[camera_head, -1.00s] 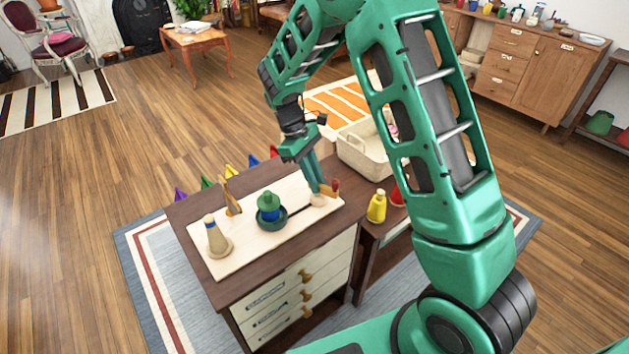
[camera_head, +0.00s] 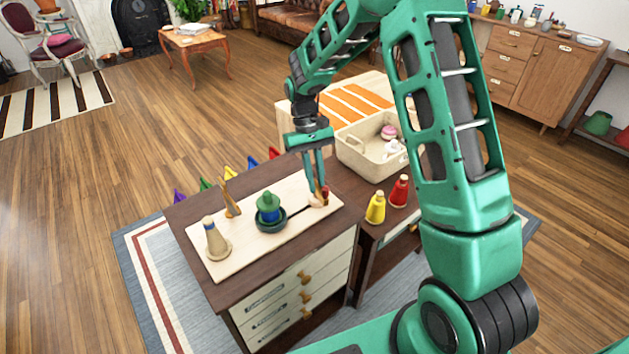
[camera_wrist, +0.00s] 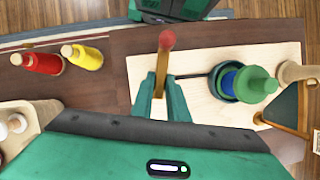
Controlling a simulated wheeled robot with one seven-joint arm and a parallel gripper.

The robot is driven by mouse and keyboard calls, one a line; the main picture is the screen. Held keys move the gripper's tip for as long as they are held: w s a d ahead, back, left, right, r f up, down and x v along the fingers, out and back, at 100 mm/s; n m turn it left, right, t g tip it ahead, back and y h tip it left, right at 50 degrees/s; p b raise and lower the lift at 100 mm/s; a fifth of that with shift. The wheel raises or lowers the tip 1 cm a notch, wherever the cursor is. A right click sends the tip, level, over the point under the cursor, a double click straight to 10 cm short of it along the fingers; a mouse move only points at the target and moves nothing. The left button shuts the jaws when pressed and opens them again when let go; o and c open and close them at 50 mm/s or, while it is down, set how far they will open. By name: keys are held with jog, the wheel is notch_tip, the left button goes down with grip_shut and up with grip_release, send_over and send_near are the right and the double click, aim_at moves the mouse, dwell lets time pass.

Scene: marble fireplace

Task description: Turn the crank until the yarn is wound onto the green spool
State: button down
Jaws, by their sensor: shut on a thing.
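A pale wooden board (camera_head: 262,243) on the cabinet top carries the winder. The green spool (camera_head: 268,203) stands mid-board in a dark round base, with a blue band around its middle; it also shows in the wrist view (camera_wrist: 257,86). A tan cone (camera_head: 216,240) with a blue band near its top stands at the board's left end. The crank, a wooden arm with a red knob (camera_wrist: 167,40), is at the right end. My gripper (camera_head: 318,192) points down there, its fingers shut on the crank on both sides. The fingers partly hide the crank.
Yellow (camera_head: 376,208) and red (camera_head: 398,191) cones stand on the lower table at right, by a cream basket (camera_head: 358,150). Several coloured pointed things line the cabinet's back edge.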

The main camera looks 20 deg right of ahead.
jog(key=shift+w, duration=0.15)
jog(key=c, duration=1.7)
grip_release()
jog(key=v, duration=1)
jog(key=shift+w+r, duration=0.1)
jog(key=shift+r, duration=0.25)
jog(key=s+d+r+m+t, duration=0.1)
jog(key=s+d+r+m, duration=0.1)
jog(key=s+d+r, duration=0.35)
jog(key=s+d+r+m+t, duration=0.1)
jog(key=s+d+r, duration=0.2)
jog(key=s+d, duration=0.55)
jog(key=s+d+m+t, duration=0.1)
jog(key=s, duration=0.6)
jog(key=s+f+m, duration=0.1)
jog(key=s, duration=0.7)
jog(key=s+d+f+m+t, duration=0.1)
jog(key=s+m, duration=0.1)
jog(key=s, duration=0.5)
jog(key=shift+s+d+t, duration=0.25)
jog(key=shift+d+t, duration=0.05)
jog(key=shift+d, duration=0.1)
